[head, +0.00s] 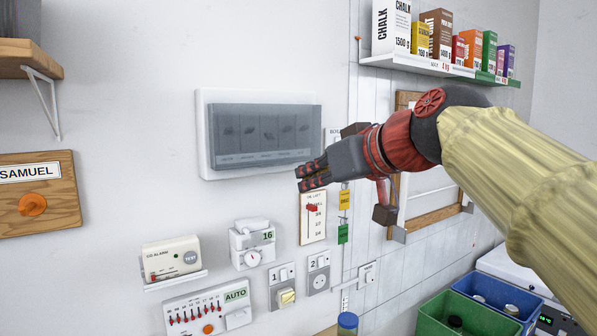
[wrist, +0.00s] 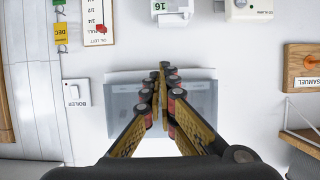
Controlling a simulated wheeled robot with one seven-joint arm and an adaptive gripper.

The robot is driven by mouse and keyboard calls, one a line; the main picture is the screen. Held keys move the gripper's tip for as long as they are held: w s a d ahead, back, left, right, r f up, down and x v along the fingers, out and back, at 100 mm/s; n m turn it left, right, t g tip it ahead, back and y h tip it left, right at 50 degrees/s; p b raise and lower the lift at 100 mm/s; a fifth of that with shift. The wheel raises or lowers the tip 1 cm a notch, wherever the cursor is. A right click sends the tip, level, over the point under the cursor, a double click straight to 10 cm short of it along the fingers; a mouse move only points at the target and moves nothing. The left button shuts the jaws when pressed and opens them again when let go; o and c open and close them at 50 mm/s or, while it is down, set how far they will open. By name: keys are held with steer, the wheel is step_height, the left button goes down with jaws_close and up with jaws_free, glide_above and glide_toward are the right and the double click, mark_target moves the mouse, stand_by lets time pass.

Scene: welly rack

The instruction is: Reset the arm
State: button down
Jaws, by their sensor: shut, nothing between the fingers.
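My gripper (head: 312,176) is in the middle of the head view, at the end of my raised arm, which comes in from the right. Its dark fingers with red pads point left and are shut with nothing between them. In the wrist view my gripper (wrist: 163,80) shows with its fingertips together. It is in front of a wall panel (head: 204,150) with a grey see-through cover (head: 262,118) over a row of switches. The cover also shows in the wrist view (wrist: 120,112), behind the fingers. I cannot tell whether the fingers touch it.
Below are an oil-level board (head: 313,228), a white timer (head: 252,246), a CO alarm (head: 171,260) and switches (head: 282,285). A shelf of boxes (head: 440,66) is at upper right. Green (head: 455,325) and blue (head: 500,290) bins stand at lower right.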

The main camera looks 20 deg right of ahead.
steer(key=s+d, duration=0.1)
steer(key=s, duration=0.3)
steer(key=s+d+f+m+g+h, duration=0.2)
steer(key=f+m, duration=0.1)
steer(key=f, duration=0.7)
steer(key=s+d+f+m+g+h, duration=0.1)
steer(key=s+d+f+m+g, duration=0.15)
steer(key=f, duration=0.85)
steer(key=s+a+f+n+g, duration=0.1)
steer(key=s+f, duration=0.6)
steer(key=f, duration=0.3)
steer(key=s+a+f+n+g+h, duration=0.1)
steer(key=s+a+f+g, duration=0.1)
steer(key=s+f, duration=0.5)
step_height(320, 180, down, 4)
steer(key=shift+s+a+r, duration=0.15)
steer(key=shift+s+a, duration=0.15)
steer(key=shift+s, duration=0.05)
